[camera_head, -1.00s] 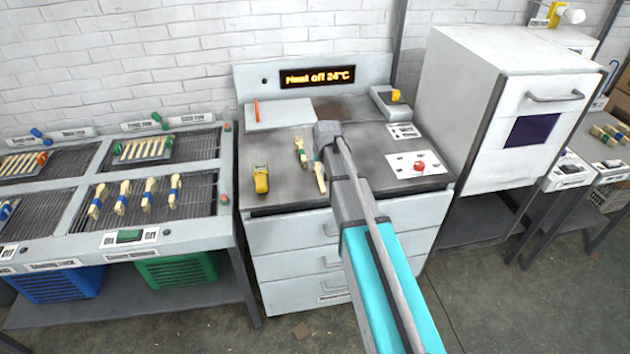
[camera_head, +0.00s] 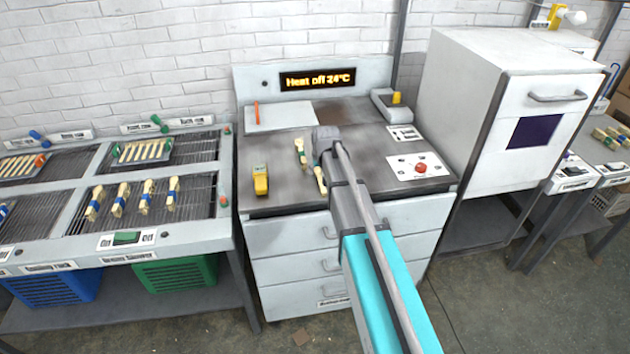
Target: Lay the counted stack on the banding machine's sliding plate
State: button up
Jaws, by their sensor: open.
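My gripper (camera_head: 324,140) is over the middle of the grey bench top (camera_head: 350,120), at the end of my arm. Its fingers are mostly hidden behind the wrist. Two pale wooden spoon pieces with dark green marks, one on the left (camera_head: 300,148) and one nearer the front (camera_head: 320,180), show beside the wrist; the front one is partly covered by my arm. I cannot tell whether either is the counted stack, or whether the fingers touch them. I cannot pick out the banding machine's sliding plate with certainty.
A yellow handheld device (camera_head: 261,180) lies at the bench's front left. A control plate with a red button (camera_head: 420,168) is at the right. A white cabinet (camera_head: 475,120) stands right of the bench. Racks (camera_head: 205,190) with banded spoon bundles are at the left. A side table (camera_head: 607,155) holds more pieces.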

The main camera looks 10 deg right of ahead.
aim_at(319, 175)
jog(key=shift+b+x, duration=1.4)
jog(key=shift+x, duration=0.35)
grip_shut()
